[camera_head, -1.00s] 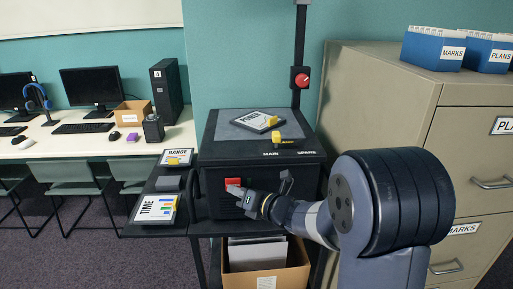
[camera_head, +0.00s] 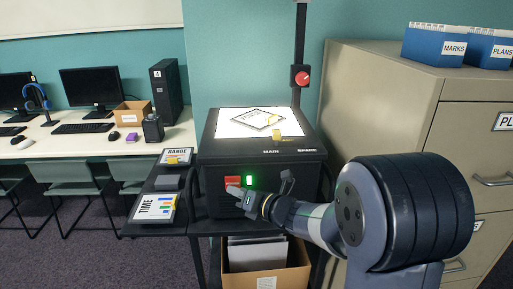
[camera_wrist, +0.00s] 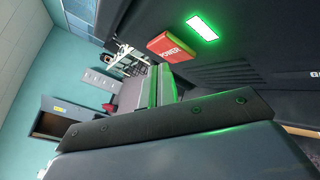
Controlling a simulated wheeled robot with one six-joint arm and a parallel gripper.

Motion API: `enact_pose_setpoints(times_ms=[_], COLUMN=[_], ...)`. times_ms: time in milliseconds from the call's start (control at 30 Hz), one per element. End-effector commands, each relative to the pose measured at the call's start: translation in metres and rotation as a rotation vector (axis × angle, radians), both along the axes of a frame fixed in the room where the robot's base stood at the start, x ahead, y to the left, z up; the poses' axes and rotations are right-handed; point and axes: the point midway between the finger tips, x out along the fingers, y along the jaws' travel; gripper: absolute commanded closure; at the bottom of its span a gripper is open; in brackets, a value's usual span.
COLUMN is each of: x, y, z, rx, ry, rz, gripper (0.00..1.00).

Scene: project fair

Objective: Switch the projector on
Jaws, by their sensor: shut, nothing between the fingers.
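The projector (camera_head: 218,205) is a black box on a dark stand. Its glass top (camera_head: 232,125) glows bright white under a tile and a small yellow piece. On its front is a red switch (camera_head: 232,182), labelled POWER in the wrist view (camera_wrist: 171,46). Beside it a green lamp (camera_head: 249,180) is lit; it also shows in the wrist view (camera_wrist: 202,28). My gripper (camera_head: 233,191) is shut and empty, its tips at the lower edge of the red switch. In the wrist view the fingers (camera_wrist: 163,82) end close to the switch; whether they touch it I cannot tell.
A side shelf left of the projector holds a RANGE tile (camera_head: 174,157) and a TIME tile (camera_head: 154,207). A cardboard box (camera_head: 290,277) stands below. A filing cabinet (camera_head: 390,100) is close on the right, and a post with a red knob (camera_head: 302,77) rises behind.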

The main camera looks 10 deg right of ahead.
Motion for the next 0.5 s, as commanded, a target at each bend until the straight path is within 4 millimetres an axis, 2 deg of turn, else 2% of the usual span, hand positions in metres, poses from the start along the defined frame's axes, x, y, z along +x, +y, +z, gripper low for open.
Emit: enact_pose_setpoints(times_ms=[233,500], x=[-0.003,-0.029], y=[0.0,0.001], z=[-0.001,-0.002], rx=[0.0,0.001], ry=[0.0,-0.001], rz=[0.0,0.0], gripper=[1.0,1.0])
